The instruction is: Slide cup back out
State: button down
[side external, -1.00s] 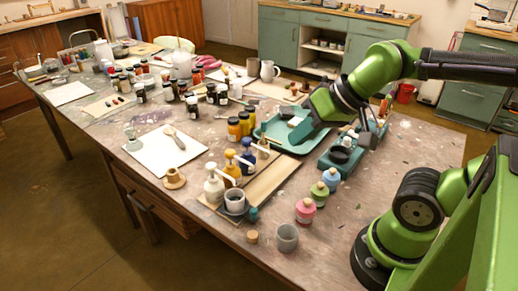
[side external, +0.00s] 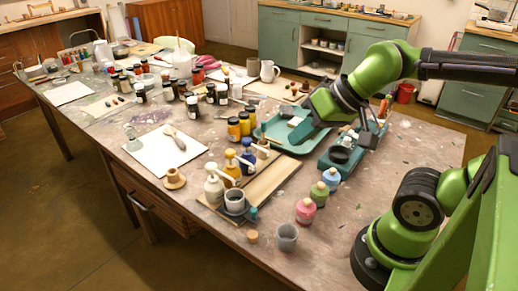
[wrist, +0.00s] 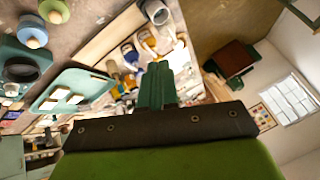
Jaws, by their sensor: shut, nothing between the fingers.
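A grey cup (side external: 235,201) stands upright at the near end of the wooden board (side external: 268,184), below the spout of the white pump bottle (side external: 213,190). A cup at the top of the wrist view (wrist: 156,12) appears to be the same one. Yellow (side external: 233,170) and blue (side external: 247,162) pump bottles stand in line behind the white one. My gripper (side external: 294,139) is over the teal tray, well apart from both cups. Its teal fingers (wrist: 157,70) are together and empty.
The teal tray (side external: 266,137) lies beneath my gripper. A teal box with a dark round bowl (side external: 341,155) stands right of it. A wooden stopper (side external: 252,237) stands near the front edge.

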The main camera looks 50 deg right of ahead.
aim_at(254, 210)
jog(key=c, duration=1.5)
grip_release()
jog(key=shift+a+f, duration=0.15)
jog(key=shift+f, duration=0.05)
jog(key=shift+c, duration=0.2)
jog(key=shift+o, duration=1.2)
jog(key=w+a+f+g, duration=0.2)
jog(key=w+a+g, duration=0.1)
jog(key=w+g, duration=0.1)
jog(key=shift+w+a+f+m, duration=0.2)
jog(key=shift+a+f+m, duration=0.1)
jog(key=shift+m, duration=0.1)
jog(key=w+f+m+g, duration=0.1)
jog(key=f+m, duration=0.2)
jog(key=f, duration=0.3)
jog(key=w+a+f+m+g+h, duration=0.1)
jog(key=f+m, duration=0.2)
jog(key=f, duration=0.2)
jog(key=w+f+m+g+h, duration=0.1)
jog(key=f+m, duration=0.1)
jog(key=f, duration=0.4)
jog(key=shift+w+a+f+m, duration=0.15)
jog(key=shift+w+f+m, duration=0.1)
jog(key=shift+f+m, duration=0.15)
jog(key=shift+r, duration=0.1)
grip_shut()
